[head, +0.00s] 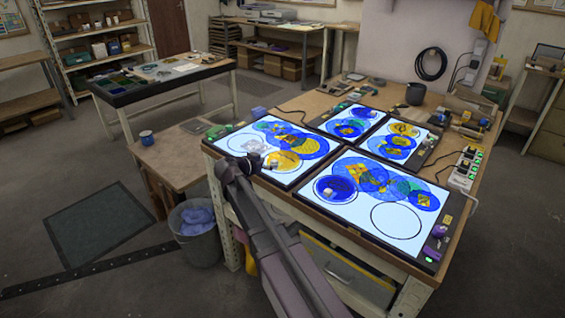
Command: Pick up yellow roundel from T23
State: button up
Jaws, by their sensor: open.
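Several lit white panels lie on the workbench (470,190), bearing overlapping blue and yellow glass discs. A yellow roundel (285,162) lies near the front edge of the left panel (232,152). Another yellow disc (402,129) lies on the back right panel. I cannot read any T23 label, so I cannot tell which roundel belongs to it. My gripper (252,158) is open over the left panel, just left of the nearer yellow roundel. My arm hides part of the panel's front edge. It is too small to tell whether my fingers touch anything.
The front right panel (345,215) holds blue discs and a bare outlined circle. A power strip (465,167) and a black pot (415,94) stand on the bench. A bin (194,244) with blue contents stands on the floor at left. A second table (120,92) is behind.

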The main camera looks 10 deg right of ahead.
aim_at(272, 162)
jog(key=shift+b+x, duration=0.6)
jog(key=shift+x, duration=1.35)
jog(key=shift+w+a, duration=0.1)
jog(key=shift+w, duration=0.05)
grip_shut()
